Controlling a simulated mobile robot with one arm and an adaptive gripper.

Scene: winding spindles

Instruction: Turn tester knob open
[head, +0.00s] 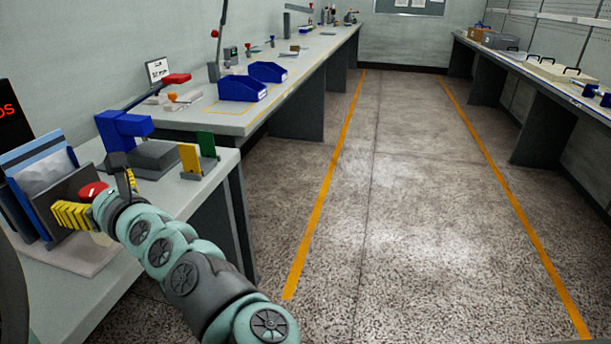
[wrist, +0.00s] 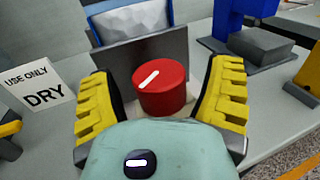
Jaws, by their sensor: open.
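The tester knob is a red round knob (wrist: 160,88) with a white mark across its top. It sits in front of a dark grey panel (wrist: 140,56). In the head view the knob (head: 92,191) is partly hidden behind my wrist. My gripper (wrist: 162,100) is open, with a yellow ribbed finger on each side of the knob. A gap shows between the knob and each finger; I cannot tell the depth. In the head view my gripper (head: 98,204) is at the tester on the left bench (head: 205,188).
A blue device (head: 124,128) with a grey base stands behind the tester. A yellow plate (head: 190,160) and a green plate (head: 207,144) stand right of it. A "USE ONLY DRY" sign (wrist: 38,86) lies left in the wrist view. The aisle floor (head: 390,200) is clear.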

